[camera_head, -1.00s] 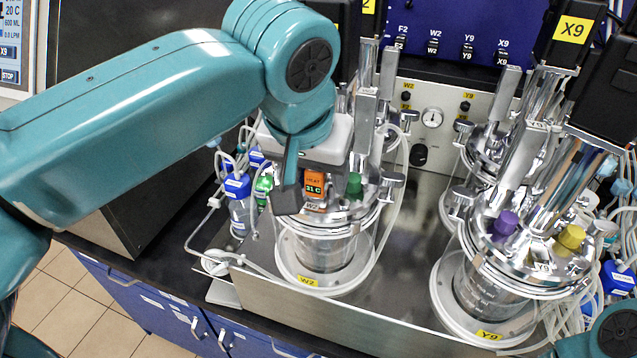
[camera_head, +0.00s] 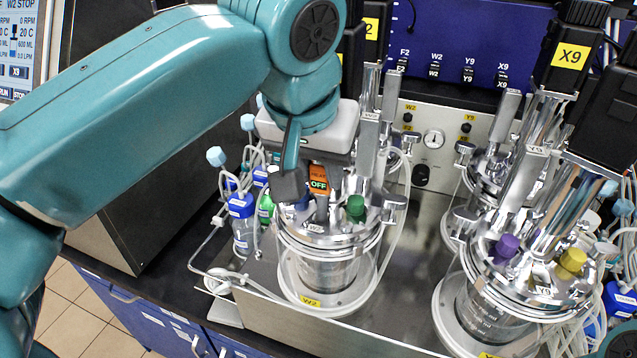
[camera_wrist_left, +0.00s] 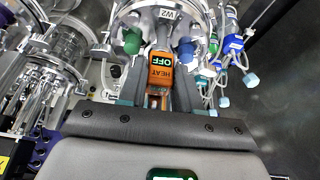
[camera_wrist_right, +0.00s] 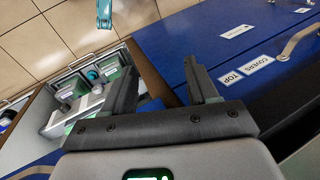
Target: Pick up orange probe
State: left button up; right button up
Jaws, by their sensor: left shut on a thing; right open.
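My left gripper (camera_head: 304,188) is shut on the probe from above. In the left wrist view the probe (camera_wrist_left: 161,70) sits between the two fingers (camera_wrist_left: 160,88). My right gripper (camera_wrist_right: 160,52) is open and empty, by blue drawer fronts in the right wrist view.
A green cap (camera_head: 356,208) stands on the W2 lid close to the probe. Tubes and blue-capped bottles (camera_head: 241,215) crowd the left side. The Y9 vessel (camera_head: 490,305), with purple and yellow caps, is at the right. Steel tray (camera_head: 405,290) shows bare between the vessels.

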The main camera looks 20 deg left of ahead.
pick_arm(q)
notch_tip(320, 180, up, 13)
jog(key=p, duration=0.5)
jog(key=shift+r, duration=0.15)
jog(key=shift+s, duration=0.1)
grip_shut()
